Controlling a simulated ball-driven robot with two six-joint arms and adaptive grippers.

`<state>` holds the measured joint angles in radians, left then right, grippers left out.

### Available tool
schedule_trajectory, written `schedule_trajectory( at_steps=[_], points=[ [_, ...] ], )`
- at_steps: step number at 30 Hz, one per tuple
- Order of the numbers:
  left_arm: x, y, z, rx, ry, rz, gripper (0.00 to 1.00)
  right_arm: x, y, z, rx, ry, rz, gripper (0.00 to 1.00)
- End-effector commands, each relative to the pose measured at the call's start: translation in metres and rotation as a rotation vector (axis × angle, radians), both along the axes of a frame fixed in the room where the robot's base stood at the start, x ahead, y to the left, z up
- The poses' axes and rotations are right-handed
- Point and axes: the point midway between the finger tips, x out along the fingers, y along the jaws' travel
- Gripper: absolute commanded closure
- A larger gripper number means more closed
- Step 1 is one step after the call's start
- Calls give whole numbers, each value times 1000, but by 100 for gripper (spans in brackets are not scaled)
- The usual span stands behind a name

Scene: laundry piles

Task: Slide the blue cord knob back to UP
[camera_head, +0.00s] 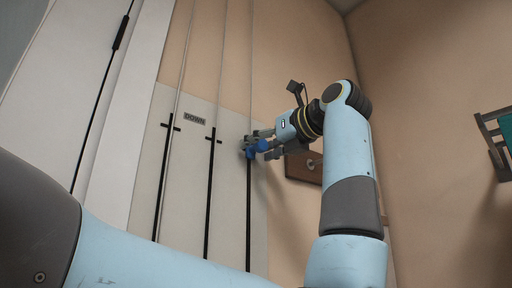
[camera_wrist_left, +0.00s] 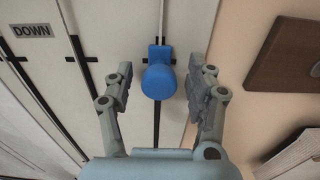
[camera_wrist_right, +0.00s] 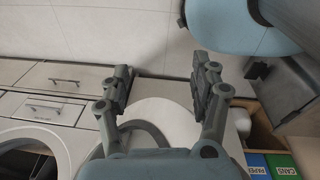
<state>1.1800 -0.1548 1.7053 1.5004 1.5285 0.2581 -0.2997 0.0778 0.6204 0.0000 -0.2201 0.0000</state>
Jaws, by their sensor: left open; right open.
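The blue cord knob (camera_head: 251,152) sits on the rightmost of three black slots (camera_head: 249,205) in a pale wall panel. It is near the slot's upper end, about level with the DOWN label (camera_head: 194,119). In the left wrist view the knob (camera_wrist_left: 158,80) is between the open fingers of my left gripper (camera_wrist_left: 161,70), with a gap on each side. In the head view my left gripper (camera_head: 258,143) partly covers the knob. My right gripper (camera_wrist_right: 162,68) is open and empty, seen only in its own wrist view. No UP label shows.
A brown wooden plate (camera_head: 303,167) is on the wall right of the panel. Thin cords run up above the slots. In the right wrist view are drawers (camera_wrist_right: 55,80), a round white item (camera_wrist_right: 160,112) and bins marked PAPER and CANS (camera_wrist_right: 268,165).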

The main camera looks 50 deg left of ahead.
Motion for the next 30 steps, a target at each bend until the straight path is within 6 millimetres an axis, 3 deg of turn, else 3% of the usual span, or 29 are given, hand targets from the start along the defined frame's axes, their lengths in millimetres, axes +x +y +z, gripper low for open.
schedule_trajectory(
  at_steps=[5, 18, 30],
  points=[
    [0, 0, 0, 0, 0, 0, 44, 0, -4, 0, -5, 0, 2, 37],
    [0, 0, 0, 0, 1, 0, 100, 0, -5, 0, -6, 1, 1, 37],
    [4, 0, -3, 1, 2, -1, 100, 0, 2, -1, 2, 0, -1, 37]
  ],
)
